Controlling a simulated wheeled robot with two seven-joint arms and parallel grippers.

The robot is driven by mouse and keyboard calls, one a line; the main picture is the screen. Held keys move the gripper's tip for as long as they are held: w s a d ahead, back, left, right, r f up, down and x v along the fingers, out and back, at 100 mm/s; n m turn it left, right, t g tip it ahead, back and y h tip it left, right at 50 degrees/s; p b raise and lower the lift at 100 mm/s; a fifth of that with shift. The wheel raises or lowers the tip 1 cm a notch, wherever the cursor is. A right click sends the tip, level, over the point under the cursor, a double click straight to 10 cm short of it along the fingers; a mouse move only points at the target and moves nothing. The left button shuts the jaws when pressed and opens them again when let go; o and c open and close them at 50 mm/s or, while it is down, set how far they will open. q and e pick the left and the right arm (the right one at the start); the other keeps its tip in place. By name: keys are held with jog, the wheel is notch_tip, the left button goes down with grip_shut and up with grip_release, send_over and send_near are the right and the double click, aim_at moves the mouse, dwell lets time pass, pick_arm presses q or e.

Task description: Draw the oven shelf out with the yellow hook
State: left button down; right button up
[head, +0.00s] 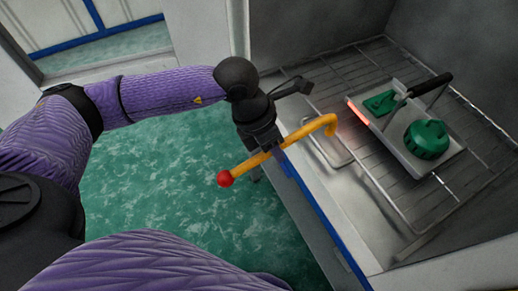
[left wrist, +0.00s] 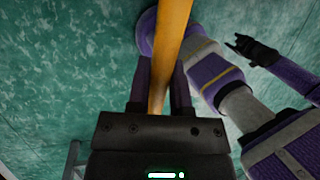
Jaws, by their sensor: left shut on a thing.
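My left gripper (head: 268,143) is shut on the shaft of the yellow hook (head: 300,133). The hook has a red ball at its near end, and its bent end points right, over the oven. The shaft also runs between the fingers in the left wrist view (left wrist: 170,50). The oven shelf (head: 390,185) is a wire rack inside the grey oven, with a wire loop (head: 340,163) at its front. The bent tip is over or beside this loop; I cannot tell whether they touch. In the left wrist view, my right gripper (left wrist: 252,50) is small and dark, away from the hook.
A metal tray (head: 455,149) with a black handle (head: 430,86) rests on the shelf, holding a round green part (head: 427,139) and a flat green part (head: 380,102). The tray's left edge glows red. The oven's blue front edge (head: 325,222) lies below the hook. Green floor is open at left.

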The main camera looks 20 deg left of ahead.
pick_arm(q)
jog(key=shift+w+d+f+b, duration=0.15)
jog(key=shift+w+d+b, duration=0.15)
jog(key=shift+w+d, duration=0.25)
jog(key=shift+w+d+f+b, duration=0.15)
jog(key=shift+w+d+b, duration=0.15)
jog(key=shift+w, duration=0.3)
notch_tip(320, 180, down, 8)
jog(key=b, duration=0.5)
jog(key=shift+r+b, duration=0.15)
jog(key=shift+b, duration=0.2)
pick_arm(e)
notch_tip(320, 180, down, 7)
jog(key=s+d, duration=0.2)
jog(key=shift+g, duration=0.3)
pick_arm(q)
jog(key=shift+s, duration=0.1)
pick_arm(e)
jog(key=shift+s, duration=0.15)
pick_arm(q)
jog(key=shift+s+a, duration=0.1)
